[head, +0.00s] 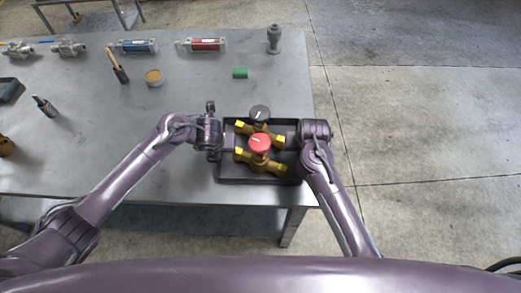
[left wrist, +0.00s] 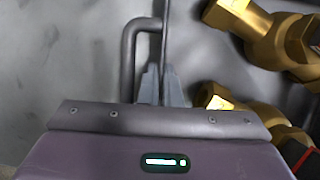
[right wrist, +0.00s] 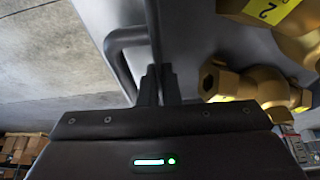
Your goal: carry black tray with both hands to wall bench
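The black tray (head: 250,181) is at the right front of the grey table and holds two brass valves. The tray looks level. I cannot tell whether its base touches the table. No wall bench can be made out.
The grey table (head: 190,105) reaches left. Along its back are a blue-labelled part (head: 138,46), a red-labelled part (head: 203,44) and a grey fitting (head: 274,39). A green cylinder (head: 240,73) and tan-topped tin (head: 153,77) lie behind the tray. Open concrete floor (head: 410,130) is right.

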